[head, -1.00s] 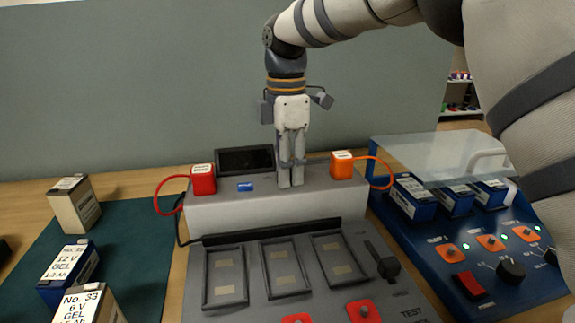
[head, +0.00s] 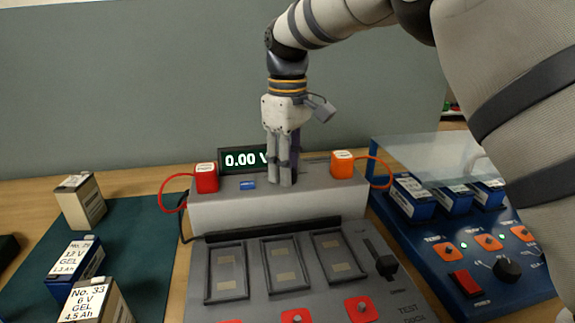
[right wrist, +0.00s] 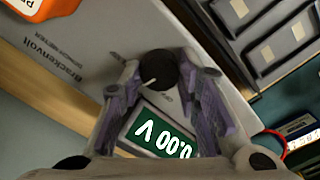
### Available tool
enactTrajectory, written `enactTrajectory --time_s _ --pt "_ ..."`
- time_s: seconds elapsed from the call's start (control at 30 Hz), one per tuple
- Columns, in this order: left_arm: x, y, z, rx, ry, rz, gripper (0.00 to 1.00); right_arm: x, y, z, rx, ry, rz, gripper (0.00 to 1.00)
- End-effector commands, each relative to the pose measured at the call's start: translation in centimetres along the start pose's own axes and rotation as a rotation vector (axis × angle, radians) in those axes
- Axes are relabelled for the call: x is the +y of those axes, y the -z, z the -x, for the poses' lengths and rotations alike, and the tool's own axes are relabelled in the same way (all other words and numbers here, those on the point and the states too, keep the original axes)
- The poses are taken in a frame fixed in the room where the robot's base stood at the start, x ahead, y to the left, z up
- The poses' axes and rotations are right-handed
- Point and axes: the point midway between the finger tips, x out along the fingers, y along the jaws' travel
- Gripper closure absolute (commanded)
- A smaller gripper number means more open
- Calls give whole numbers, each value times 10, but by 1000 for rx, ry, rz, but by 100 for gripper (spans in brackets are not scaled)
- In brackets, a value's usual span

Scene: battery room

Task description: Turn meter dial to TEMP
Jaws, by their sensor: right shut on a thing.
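The meter dial (right wrist: 158,68) is a round black knob with a white pointer line, seen in the right wrist view. My right gripper (right wrist: 160,78) has a finger on each side of it and is shut on it. In the head view my right gripper (head: 281,182) points down at the top of the grey meter housing (head: 320,200), and its fingers hide the dial. The meter display (head: 243,159) is lit and reads 0.00 V; it also shows upside down in the right wrist view (right wrist: 160,133). The small dial markings are too faint to read. My left gripper is not in view.
A red block (head: 205,178) and an orange block (head: 343,165), both with cables, flank the dial on the housing. Labelled batteries (head: 83,200) stand on the green mat at left. A blue charger (head: 450,245) with a clear cover stands at right.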

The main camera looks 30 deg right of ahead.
Motion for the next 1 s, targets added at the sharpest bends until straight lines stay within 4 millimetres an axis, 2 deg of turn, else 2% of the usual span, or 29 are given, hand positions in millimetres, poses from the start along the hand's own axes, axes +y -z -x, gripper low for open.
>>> enactTrajectory --time_s 0.6,1.0 --pt "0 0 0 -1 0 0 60 0 0 -1 -2 0 -538 98" --pt "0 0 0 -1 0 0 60 0 0 -1 -2 0 -717 98"
